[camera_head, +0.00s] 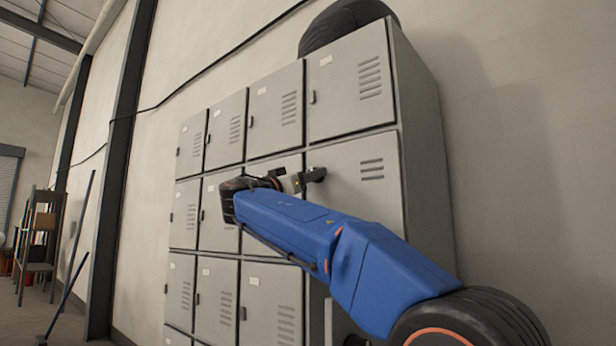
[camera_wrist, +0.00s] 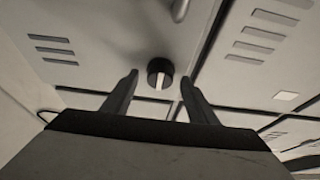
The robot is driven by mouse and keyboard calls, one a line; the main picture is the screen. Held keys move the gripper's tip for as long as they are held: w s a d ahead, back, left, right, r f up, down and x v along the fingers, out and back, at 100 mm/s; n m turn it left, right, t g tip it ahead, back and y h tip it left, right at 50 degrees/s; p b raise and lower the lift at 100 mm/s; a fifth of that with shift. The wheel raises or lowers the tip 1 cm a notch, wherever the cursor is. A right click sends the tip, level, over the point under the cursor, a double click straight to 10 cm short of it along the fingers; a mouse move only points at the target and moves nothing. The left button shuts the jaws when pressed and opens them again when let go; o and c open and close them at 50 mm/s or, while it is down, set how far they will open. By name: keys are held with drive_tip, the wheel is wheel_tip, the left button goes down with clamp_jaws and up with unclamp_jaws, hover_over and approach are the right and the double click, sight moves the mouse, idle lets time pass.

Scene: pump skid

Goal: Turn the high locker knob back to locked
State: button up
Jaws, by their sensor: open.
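The locker knob (camera_wrist: 160,73) is a round black knob with a pale pointer mark, on a grey locker door. In the wrist view it sits beyond and between the two fingertips of my gripper (camera_wrist: 158,80), apart from both. The pale mark runs roughly up and down in that picture. My gripper is open and empty. In the head view my gripper (camera_head: 313,175) is at the right-hand door of the second row, close to its left edge. The knob is hidden there behind my gripper and arm.
The grey locker bank (camera_head: 425,150) stands against the wall, with several vented doors in rows. A dark round object (camera_head: 345,22) lies on top. A metal handle (camera_wrist: 180,9) shows near the knob in the wrist view. A shelf rack (camera_head: 38,250) stands far left.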

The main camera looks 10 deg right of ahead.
drive_tip(key=c, duration=1)
drive_tip(key=shift+n, duration=0.4)
drive_tip(key=n+t+y, duration=0.1)
drive_tip(key=n, duration=0.2)
drive_tip(key=n+t+y, duration=0.1)
drive_tip(key=n+y, duration=0.1)
drive_tip(key=n, duration=0.1)
drive_tip(key=shift+s+d+t, duration=0.1)
drive_tip(key=shift+s+t, duration=0.05)
drive_tip(key=shift+t, duration=0.15)
drive_tip(key=n+y, duration=0.1)
drive_tip(key=n, duration=0.2)
drive_tip(key=n+t+y, duration=0.1)
drive_tip(key=n, duration=0.2)
drive_tip(key=shift+r+y, duration=0.1)
drive_tip(key=shift+y, duration=0.2)
drive_tip(key=shift+c, duration=0.3)
drive_tip(key=shift+s+r+n+g+y, duration=0.1)
drive_tip(key=shift+n+g+y, duration=0.3)
drive_tip(key=shift+n, duration=1.2)
drive_tip(key=shift+w+r+n+g+y, duration=0.1)
drive_tip(key=shift+n+y, duration=0.65)
drive_tip(key=shift+n, duration=0.85)
drive_tip(key=shift+s+n+g+y, duration=0.15)
drive_tip(key=shift+n+y, duration=0.4)
drive_tip(key=shift+n, duration=1.05)
drive_tip(key=shift+d, duration=0.1)
